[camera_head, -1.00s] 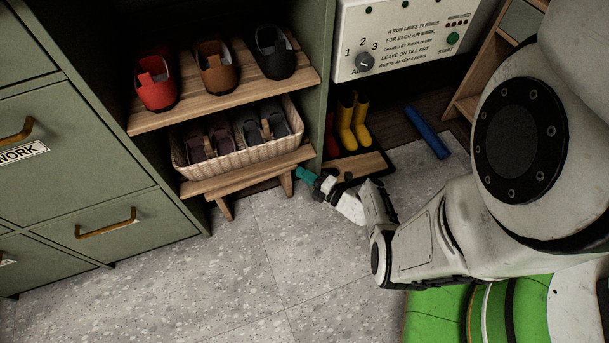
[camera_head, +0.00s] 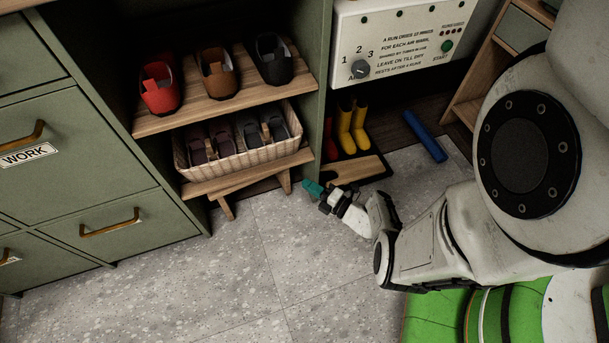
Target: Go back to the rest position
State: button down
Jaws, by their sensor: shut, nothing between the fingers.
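My gripper (camera_head: 313,188) is at the end of my folded arm, low over the grey floor, right of the slatted bench's leg. Its teal fingertips point left and up, and it is shut with nothing in it. My white arm runs from it to the right side of the picture.
A shelf (camera_head: 205,112) holds red, brown and black shoes above a wicker basket (camera_head: 240,162) of slippers on a bench (camera_head: 215,188). Green drawers (camera_head: 70,190) stand left. The floor (camera_head: 230,280) in front is clear.

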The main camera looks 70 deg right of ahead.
jog(key=v, duration=0.7)
jog(key=shift+s+p, duration=0.2)
jog(key=shift+p, duration=0.2)
